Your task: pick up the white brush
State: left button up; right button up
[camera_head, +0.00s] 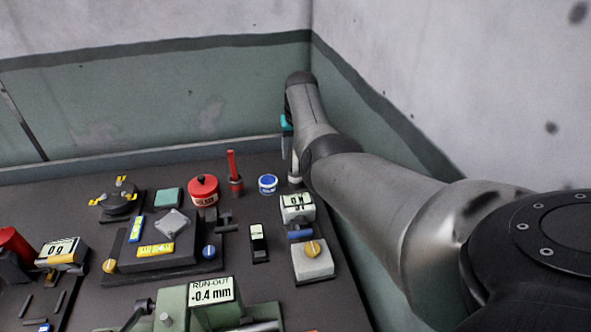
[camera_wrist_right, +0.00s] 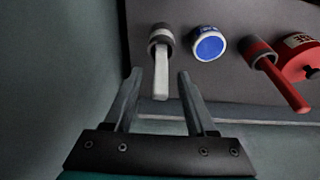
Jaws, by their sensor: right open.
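The white brush stands in a dark round holder; its pale handle (camera_wrist_right: 161,72) shows clearly in the right wrist view. In the head view a pale upright piece of it (camera_head: 295,166) shows beside my arm, at the back right of the bench. My right gripper (camera_wrist_right: 157,78) is open, one finger on each side of the handle's end in the picture. I cannot tell whether the fingers touch it. In the head view the gripper is mostly hidden behind my arm; only a teal part of it shows. My left gripper is not in view.
A blue-lidded tub (camera_head: 268,184), a red brush (camera_head: 233,168) in its holder and a red can (camera_head: 203,190) stand along the back of the dark bench. Walls (camera_head: 345,85) rise close behind and to the right. A green gauge block (camera_head: 205,300) is at the front.

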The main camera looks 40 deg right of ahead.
jog(key=shift+b+x, duration=1)
jog(key=shift+x, duration=0.55)
jog(key=shift+c, duration=0.2)
grip_shut()
